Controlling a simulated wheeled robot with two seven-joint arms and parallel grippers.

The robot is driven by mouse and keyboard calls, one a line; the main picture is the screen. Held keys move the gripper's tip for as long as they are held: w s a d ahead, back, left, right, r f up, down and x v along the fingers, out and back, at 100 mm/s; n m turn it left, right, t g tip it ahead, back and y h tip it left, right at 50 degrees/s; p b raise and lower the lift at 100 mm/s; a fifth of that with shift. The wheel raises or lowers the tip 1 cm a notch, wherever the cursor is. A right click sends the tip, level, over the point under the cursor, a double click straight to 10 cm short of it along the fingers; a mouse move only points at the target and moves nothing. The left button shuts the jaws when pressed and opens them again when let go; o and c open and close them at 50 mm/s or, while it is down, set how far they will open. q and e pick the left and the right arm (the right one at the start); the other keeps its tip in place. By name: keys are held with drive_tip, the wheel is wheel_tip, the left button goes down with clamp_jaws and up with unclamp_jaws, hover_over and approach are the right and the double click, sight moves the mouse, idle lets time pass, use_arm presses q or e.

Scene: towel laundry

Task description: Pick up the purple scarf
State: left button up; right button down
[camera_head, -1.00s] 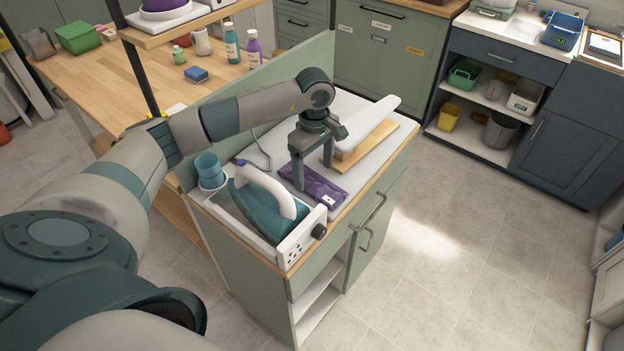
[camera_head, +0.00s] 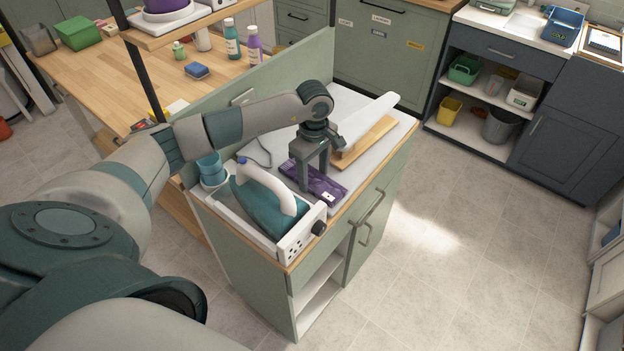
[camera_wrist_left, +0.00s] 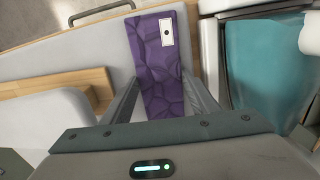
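The purple scarf (camera_head: 322,188) is a flat, folded strip with a white tag. It lies on the light top of the green cabinet, beside the iron. My left gripper (camera_head: 313,178) points down over the scarf, one finger along each long edge. In the left wrist view the scarf (camera_wrist_left: 158,60) runs between the two fingers (camera_wrist_left: 161,80), its tagged end farther away. The fingertips look close against both edges, but whether they grip is not clear. My right gripper is out of view.
A teal iron (camera_head: 264,203) in a white holder stands close on the near left of the scarf. A white sleeve board (camera_head: 370,122) on a wooden base (camera_head: 372,143) lies on the far right. A blue cup (camera_head: 209,166) stands behind the iron.

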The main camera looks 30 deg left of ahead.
sight(314, 179)
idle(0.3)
use_arm(q)
drive_tip(key=shift+r+b, duration=0.75)
drive_tip(key=shift+r, duration=0.05)
wheel_tip(314, 179, up, 2)
drive_tip(key=shift+d+r+b, duration=0.1)
drive_tip(key=shift+r+b, duration=0.1)
drive_tip(key=shift+b, duration=0.65)
drive_tip(key=shift+s+d+r+b, duration=0.7)
drive_tip(key=shift+s+d+r, duration=0.4)
drive_tip(key=shift+d, duration=0.55)
drive_tip(key=shift+s+d+r+b, duration=0.8)
drive_tip(key=shift+d+r, duration=0.45)
drive_tip(key=shift+d, duration=0.4)
drive_tip(key=shift+s+d+r+b, duration=0.65)
drive_tip(key=shift+s+d+r, duration=0.45)
drive_tip(key=shift+d, duration=0.55)
drive_tip(key=shift+w+r, duration=0.1)
drive_tip(key=shift+r, duration=0.05)
